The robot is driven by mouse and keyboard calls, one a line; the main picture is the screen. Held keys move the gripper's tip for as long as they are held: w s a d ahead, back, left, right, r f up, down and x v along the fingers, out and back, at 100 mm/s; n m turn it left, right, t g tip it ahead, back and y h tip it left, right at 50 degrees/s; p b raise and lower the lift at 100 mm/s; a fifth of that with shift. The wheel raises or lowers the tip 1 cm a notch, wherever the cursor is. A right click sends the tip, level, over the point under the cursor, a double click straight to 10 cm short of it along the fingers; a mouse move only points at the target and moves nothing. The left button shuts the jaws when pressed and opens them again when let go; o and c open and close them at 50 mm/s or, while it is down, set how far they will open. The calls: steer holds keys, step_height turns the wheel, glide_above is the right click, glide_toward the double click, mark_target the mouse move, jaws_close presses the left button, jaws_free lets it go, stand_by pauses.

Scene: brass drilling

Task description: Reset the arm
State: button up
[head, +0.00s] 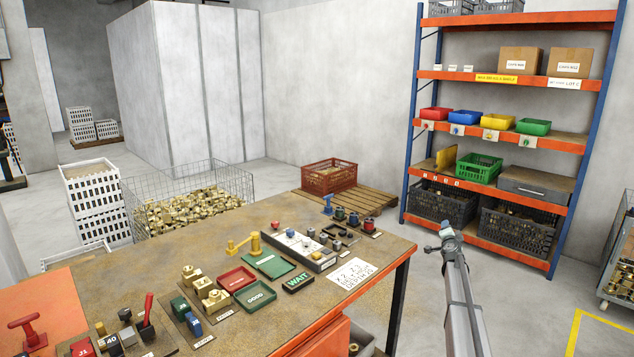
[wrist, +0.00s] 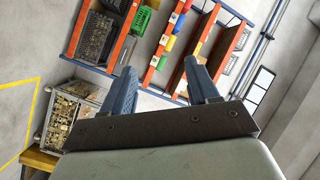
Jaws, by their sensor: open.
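My gripper (wrist: 160,88) shows in the wrist view with its two blue fingers spread apart and nothing between them. In the head view my arm rises from the bottom right, and my gripper (head: 447,228) is at its upper end, in front of the floor between the workbench and the shelf rack. It is clear of the bench and touches nothing that I can see. Its fingers are too small to make out in the head view.
The workbench (head: 225,258) at left carries trays, brass parts and tools. The orange and blue shelf rack (head: 480,78) stands behind with bins and boxes. A wire cage of brass parts (head: 190,212) is beyond the bench. Floor right of the bench is open.

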steer(key=s+a+f+n+g+y, duration=0.2)
steer(key=s+a+f, duration=0.6)
steer(key=f, duration=0.3)
steer(key=s+a+f+n+g+y, duration=0.3)
steer(key=s+a+f, duration=0.45)
steer(key=f, duration=0.45)
steer(key=s+a+f+n+g+y, duration=0.2)
steer(key=s+a+f, duration=0.6)
steer(key=f, duration=0.3)
steer(key=s+a+f+n+g+y, duration=0.1)
steer(key=s+a+f+g, duration=0.1)
steer(key=s+a+f, duration=0.3)
steer(key=s+a+f+n+g, duration=0.1)
steer(key=s+f, duration=0.2)
steer(key=s, duration=0.3)
steer(key=s+a+f+n+g, duration=0.1)
steer(key=s+a+f+g, duration=0.15)
steer(key=s, duration=0.55)
steer(key=s+a+f+n+g, duration=0.1)
steer(key=s+f, duration=0.2)
steer(key=s, duration=0.5)
steer(key=s+a+f+n+g, duration=0.1)
steer(key=s+a+f+g, duration=0.1)
steer(key=s, duration=0.6)
steer(key=s+r+n+g+h, duration=0.1)
steer(key=s+g, duration=0.6)
steer(key=s, duration=2)
steer(key=shift+s+a+r+n+h, duration=0.15)
steer(key=shift+s+r+n+h, duration=0.25)
steer(key=shift+n+h, duration=0.35)
